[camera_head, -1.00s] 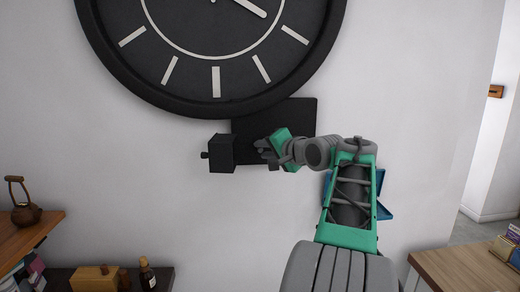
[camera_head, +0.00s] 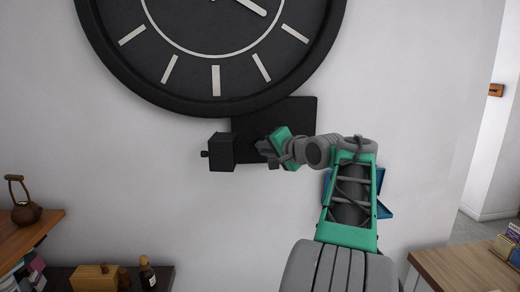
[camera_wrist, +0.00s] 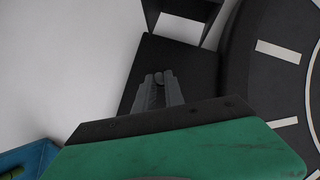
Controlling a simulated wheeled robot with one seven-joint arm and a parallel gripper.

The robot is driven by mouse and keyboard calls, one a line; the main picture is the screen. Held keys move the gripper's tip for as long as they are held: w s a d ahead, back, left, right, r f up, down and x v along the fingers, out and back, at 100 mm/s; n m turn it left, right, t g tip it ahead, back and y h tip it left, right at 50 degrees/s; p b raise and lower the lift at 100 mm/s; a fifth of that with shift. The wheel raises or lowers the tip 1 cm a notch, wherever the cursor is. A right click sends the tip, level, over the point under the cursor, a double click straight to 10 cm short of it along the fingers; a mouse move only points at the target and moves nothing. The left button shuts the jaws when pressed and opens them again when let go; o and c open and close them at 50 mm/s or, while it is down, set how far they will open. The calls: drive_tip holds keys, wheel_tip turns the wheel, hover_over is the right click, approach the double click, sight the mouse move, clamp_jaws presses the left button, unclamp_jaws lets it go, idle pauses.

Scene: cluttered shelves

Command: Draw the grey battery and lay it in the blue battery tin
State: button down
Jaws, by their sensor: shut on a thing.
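My gripper (camera_head: 263,148) is in front of the black panel (camera_head: 300,120) under the wall clock. In the wrist view its fingers (camera_wrist: 159,84) are shut on a small rounded grey end, which I take as the grey battery (camera_wrist: 158,76). Most of it is hidden by the fingers, and I cannot tell whether it is clear of the panel. The blue battery tin (camera_head: 386,210) is on the wall side, mostly hidden behind my arm. It also shows at the lower left of the wrist view (camera_wrist: 36,155), with something green in it.
A black box with a knob (camera_head: 221,153) sticks out just left of my gripper. The large clock (camera_head: 216,105) hangs above. A wooden shelf with a teapot (camera_head: 27,213) is at left, and a wooden table (camera_head: 460,268) at lower right. The wall below the panel is bare.

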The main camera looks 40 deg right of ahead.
drive_tip(key=s+a+b, duration=0.1)
drive_tip(key=s, duration=0.1)
drive_tip(key=s+a+b, duration=0.1)
drive_tip(key=s+a, duration=0.1)
drive_tip(key=s, duration=0.1)
drive_tip(key=shift+a, duration=0.2)
idle(0.6)
drive_tip(key=shift+d, duration=0.1)
drive_tip(key=s+d+f+n+g+h+p, duration=0.1)
drive_tip(key=s+d+f, duration=0.4)
drive_tip(key=d, duration=0.6)
drive_tip(key=s+d+f+n+g+h+p, duration=0.1)
drive_tip(key=s+d+f+n, duration=0.3)
drive_tip(key=d, duration=0.8)
drive_tip(key=s+d+f+n+g+h+p, duration=0.1)
drive_tip(key=s+d+f+n+g+h, duration=0.1)
drive_tip(key=s+d+f, duration=0.5)
drive_tip(key=shift+s+d+f+g+h, duration=0.15)
drive_tip(key=shift+s+d, duration=0.25)
drive_tip(key=shift+d, duration=0.35)
drive_tip(key=shift+s+d+f+g+h, duration=0.1)
drive_tip(key=shift+s+d+g, duration=0.2)
drive_tip(key=shift+d, duration=0.45)
drive_tip(key=shift+s+d+f+g+h, duration=0.1)
drive_tip(key=shift+s+d, duration=0.35)
drive_tip(key=shift+d, duration=0.3)
wheel_tip(320, 180, down, 3)
drive_tip(key=shift+f+b, duration=0.2)
drive_tip(key=shift+b, duration=0.95)
drive_tip(key=shift+f, duration=0.3)
